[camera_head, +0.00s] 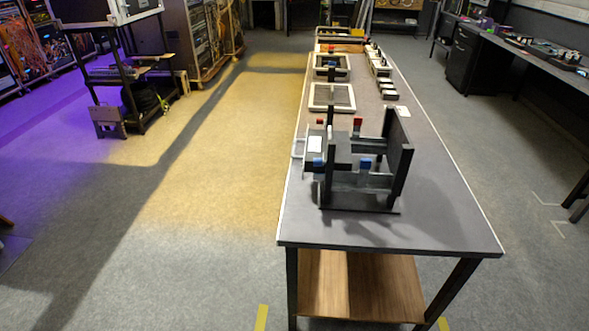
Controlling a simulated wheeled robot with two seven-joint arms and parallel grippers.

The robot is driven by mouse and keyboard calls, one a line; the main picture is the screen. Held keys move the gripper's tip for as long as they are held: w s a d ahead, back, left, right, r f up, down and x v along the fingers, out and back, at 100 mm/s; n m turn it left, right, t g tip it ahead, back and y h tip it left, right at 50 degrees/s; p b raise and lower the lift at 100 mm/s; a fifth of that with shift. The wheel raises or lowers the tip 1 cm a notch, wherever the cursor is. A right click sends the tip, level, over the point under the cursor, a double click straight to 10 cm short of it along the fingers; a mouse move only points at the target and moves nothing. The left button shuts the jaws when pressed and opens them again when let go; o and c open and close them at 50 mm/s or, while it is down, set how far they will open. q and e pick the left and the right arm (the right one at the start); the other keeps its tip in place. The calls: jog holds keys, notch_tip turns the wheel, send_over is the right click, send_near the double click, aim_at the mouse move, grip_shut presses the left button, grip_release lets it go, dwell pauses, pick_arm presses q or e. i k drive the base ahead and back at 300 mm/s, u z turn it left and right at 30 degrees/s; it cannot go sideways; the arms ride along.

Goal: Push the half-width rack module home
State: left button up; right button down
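A small dark rack frame (398,165) stands on the near half of the long grey table (440,215). A dark box that looks like the half-width rack module (340,152) sits in the frame and sticks out on its left side. Blue pieces (365,163) and red pieces (357,122) show on and around the frame. How deep the module sits, and the frame's inner guides, are too small to tell. Neither of my grippers is in view.
Behind the rack, light-framed panels (332,97) and a row of small pale blocks (388,88) lie on the table. The table's near end is clear. Open floor (200,190) lies to the left. A wheeled cart (125,85) and a right-hand bench (530,60) stand farther off.

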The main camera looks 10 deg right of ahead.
aim_at(315, 141)
jog(key=z, duration=0.8)
jog(key=k, duration=0.15)
jog(key=u, duration=2.05)
jog(key=i, duration=1.15)
jog(key=z, duration=0.75)
jog(key=i, duration=1)
jog(key=z, duration=1.15)
